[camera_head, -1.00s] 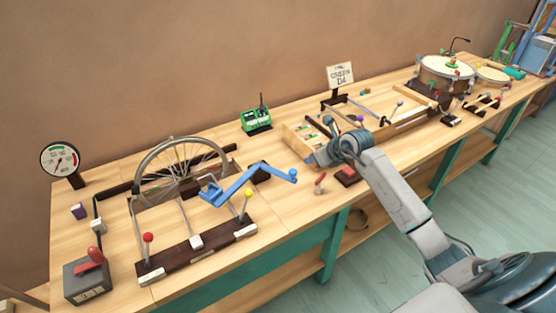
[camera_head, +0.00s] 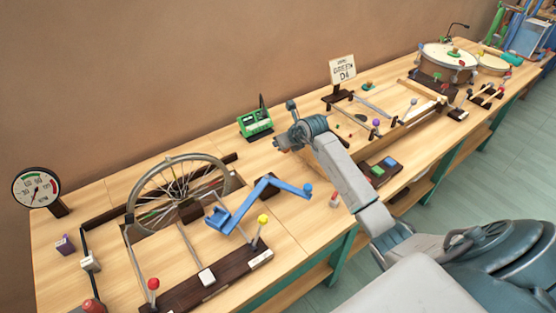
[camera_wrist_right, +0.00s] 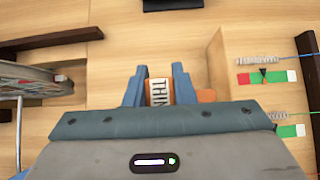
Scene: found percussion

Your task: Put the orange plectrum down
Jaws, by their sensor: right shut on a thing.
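The orange plectrum (camera_wrist_right: 157,93), with a white patch of dark lettering, is between the two blue fingers of my right gripper (camera_wrist_right: 158,88) in the right wrist view. The gripper is shut on it. An orange part also shows right of the right finger. Pale wooden bench top (camera_wrist_right: 140,40) lies beyond the fingers; I cannot tell how high the plectrum is above it. In the head view my right gripper (camera_head: 284,145) is over the bench, right of the green device, and the plectrum is hidden. My left gripper is not in view.
A spoked wheel (camera_head: 178,190) with a blue crank (camera_head: 262,200) stands left of my gripper. The green device (camera_head: 255,122) is behind it. A wooden box edge (camera_wrist_right: 218,75) and springs (camera_wrist_right: 258,61) lie to the right in the wrist view. Clear wood lies between.

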